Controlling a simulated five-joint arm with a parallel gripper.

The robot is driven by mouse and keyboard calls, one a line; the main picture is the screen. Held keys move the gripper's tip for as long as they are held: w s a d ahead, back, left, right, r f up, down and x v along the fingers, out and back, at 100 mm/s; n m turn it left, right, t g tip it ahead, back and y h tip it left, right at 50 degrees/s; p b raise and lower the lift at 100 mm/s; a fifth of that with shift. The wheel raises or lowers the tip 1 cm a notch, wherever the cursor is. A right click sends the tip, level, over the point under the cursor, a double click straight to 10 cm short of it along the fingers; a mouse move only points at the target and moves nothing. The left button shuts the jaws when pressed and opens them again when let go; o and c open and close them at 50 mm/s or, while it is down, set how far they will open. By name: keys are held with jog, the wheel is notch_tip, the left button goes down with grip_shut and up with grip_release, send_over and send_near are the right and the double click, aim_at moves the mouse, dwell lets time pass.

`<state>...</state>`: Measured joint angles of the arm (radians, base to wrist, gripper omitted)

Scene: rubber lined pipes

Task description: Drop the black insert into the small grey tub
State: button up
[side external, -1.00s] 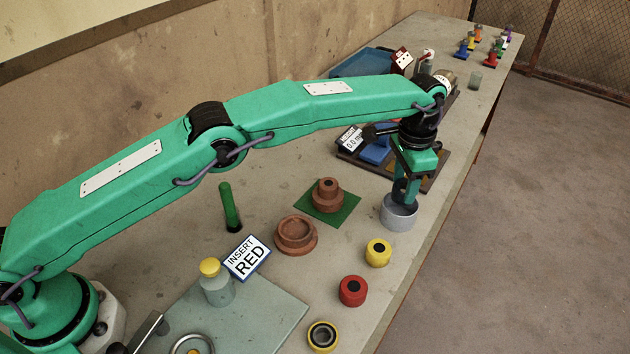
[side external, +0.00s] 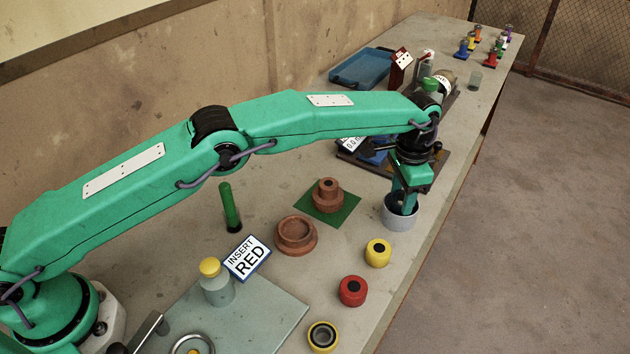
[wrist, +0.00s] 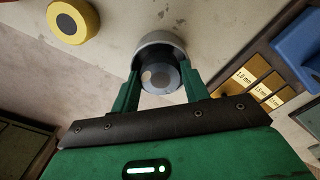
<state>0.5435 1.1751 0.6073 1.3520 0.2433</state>
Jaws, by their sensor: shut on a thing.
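The small grey tub (side external: 401,218) stands on the bench near its right edge. My gripper (side external: 405,205) points down into it, with its fingertips inside the rim. In the wrist view the fingers (wrist: 160,85) are closed on the sides of the black insert (wrist: 161,78), a round dark piece with a lighter centre. The tub's grey rim (wrist: 160,40) shows behind it in that view. The insert is mostly hidden in the side view. I cannot tell whether it touches the tub's floor.
A yellow ringed piece (side external: 378,252), a red one (side external: 352,291) and another yellow one (side external: 323,336) stand near the front edge. A brown stepped piece (side external: 327,195) sits on a green square. A brown dish (side external: 296,235) and an "INSERT RED" sign (side external: 247,258) are left.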

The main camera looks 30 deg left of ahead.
aim_at(401, 198)
jog(key=shift+s+f, duration=0.1)
jog(key=shift+f, duration=1.05)
jog(key=o, duration=1)
jog(key=shift+r, duration=4.6)
